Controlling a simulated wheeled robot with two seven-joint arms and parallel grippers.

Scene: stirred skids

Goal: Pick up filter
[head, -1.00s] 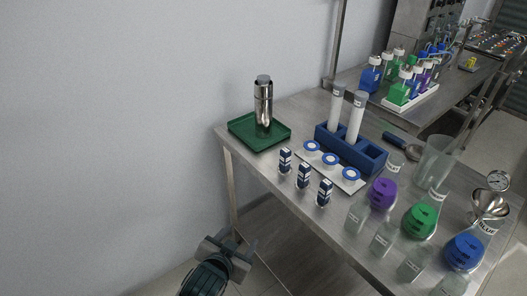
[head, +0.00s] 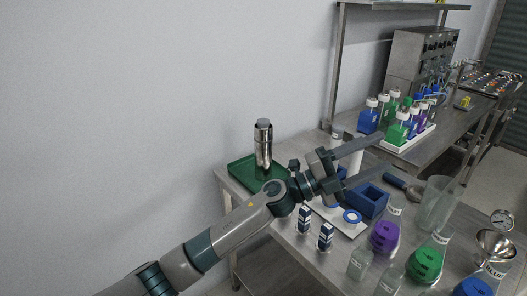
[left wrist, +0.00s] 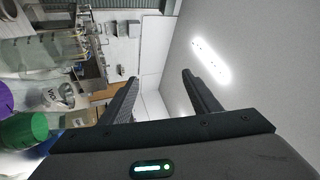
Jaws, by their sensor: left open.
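A tall white cylinder (head: 355,160) stands in a dark blue rack (head: 373,203) on the steel table; it may be the filter, but I cannot read a label. A second white cylinder beside it is mostly hidden by my left gripper (head: 384,157). This gripper is open in the head view, its fingers pointing right, over or in front of the rack and cylinders. I cannot tell its exact distance from them. In the left wrist view, nothing shows held between the fingers (left wrist: 158,92). My right gripper is not in view.
A steel cylinder (head: 263,150) stands on a green tray (head: 243,171) left of the gripper. Small labelled vials (head: 304,218) and a white holder with blue rings are in front of the rack.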

